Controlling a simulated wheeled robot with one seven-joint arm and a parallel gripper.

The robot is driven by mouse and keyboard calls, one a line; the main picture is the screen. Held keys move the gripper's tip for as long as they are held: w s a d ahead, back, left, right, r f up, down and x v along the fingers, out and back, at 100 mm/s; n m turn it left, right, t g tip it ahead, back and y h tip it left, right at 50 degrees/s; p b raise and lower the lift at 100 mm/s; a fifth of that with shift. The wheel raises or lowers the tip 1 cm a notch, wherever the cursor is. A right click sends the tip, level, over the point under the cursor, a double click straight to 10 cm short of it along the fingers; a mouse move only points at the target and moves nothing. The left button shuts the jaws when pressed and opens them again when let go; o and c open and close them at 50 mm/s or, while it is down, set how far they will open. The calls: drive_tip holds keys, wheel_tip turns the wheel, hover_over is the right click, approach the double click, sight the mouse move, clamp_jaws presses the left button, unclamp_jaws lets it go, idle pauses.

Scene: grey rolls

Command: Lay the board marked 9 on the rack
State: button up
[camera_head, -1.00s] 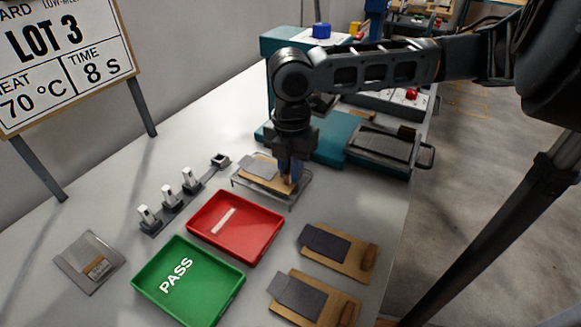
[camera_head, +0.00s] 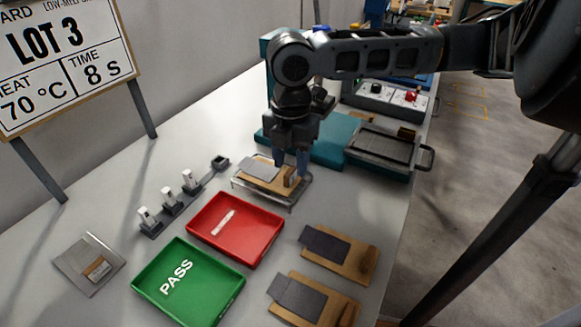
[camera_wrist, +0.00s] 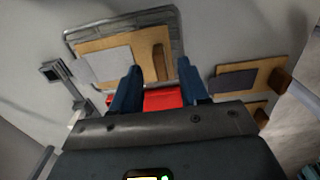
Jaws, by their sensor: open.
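A wooden board (camera_head: 272,181) with a light grey sheet (camera_head: 259,167) and an upright wooden grip block lies on the wire rack (camera_head: 262,196); no number is readable on it. The board (camera_wrist: 135,56) and the rack (camera_wrist: 77,44) also show in the wrist view. My gripper (camera_head: 291,163) is open and empty just above the block end of this board, its blue fingers apart. In the wrist view my gripper (camera_wrist: 158,68) shows its fingertips at the board's near edge. Two more boards (camera_head: 355,256) (camera_head: 333,308) with dark sheets lie on the table at the right.
A red tray (camera_head: 266,240) and a green PASS tray (camera_head: 237,293) stand in front of the rack. A holder strip with small white-topped pieces (camera_head: 168,198) is at left, with a flat grey plate (camera_head: 75,262) nearer. A teal machine (camera_head: 335,145) with a grey platen (camera_head: 382,146) is behind.

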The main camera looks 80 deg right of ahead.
wheel_tip(320, 180, up, 9)
drive_tip(key=shift+p, duration=0.3)
drive_tip(key=shift+s, duration=0.1)
idle(0.5)
